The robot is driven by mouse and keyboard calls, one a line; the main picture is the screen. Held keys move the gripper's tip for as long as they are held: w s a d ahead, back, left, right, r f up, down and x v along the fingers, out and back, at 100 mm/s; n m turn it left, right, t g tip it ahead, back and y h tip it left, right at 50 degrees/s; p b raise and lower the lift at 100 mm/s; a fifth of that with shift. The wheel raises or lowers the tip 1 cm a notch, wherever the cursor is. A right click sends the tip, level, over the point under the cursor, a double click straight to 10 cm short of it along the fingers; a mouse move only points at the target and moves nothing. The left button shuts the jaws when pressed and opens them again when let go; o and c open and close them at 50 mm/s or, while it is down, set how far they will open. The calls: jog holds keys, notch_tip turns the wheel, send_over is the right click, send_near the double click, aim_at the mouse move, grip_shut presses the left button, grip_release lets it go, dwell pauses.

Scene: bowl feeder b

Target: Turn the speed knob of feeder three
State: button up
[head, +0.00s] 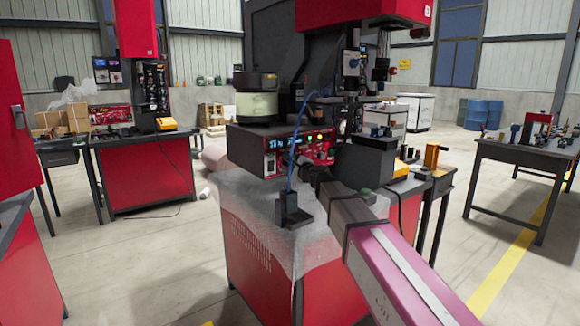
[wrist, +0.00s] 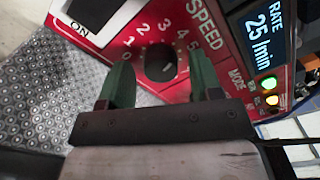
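The black speed knob (wrist: 160,62) shows in the wrist view on a red panel (wrist: 110,48), ringed by white numbers beside the word SPEED. My gripper (wrist: 159,66) has its two green fingers apart, one on each side of the knob. A gap shows between each finger and the knob; I cannot tell how deep the fingertips reach. In the head view the feeder (head: 255,150) has a pale green bowl (head: 257,107) on top and a red front panel (head: 283,160). My gripper (head: 316,174) is at this panel and hides part of it. No feeder number is legible.
A dark bracket (head: 291,212) with a blue cable stands on the patterned bench top (head: 250,200). Another red bench (head: 140,175) stands at left, with open floor between.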

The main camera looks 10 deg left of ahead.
dwell(0.3)
jog(key=v, duration=1)
jog(key=shift+s+d, duration=0.25)
jog(key=shift+s, duration=0.05)
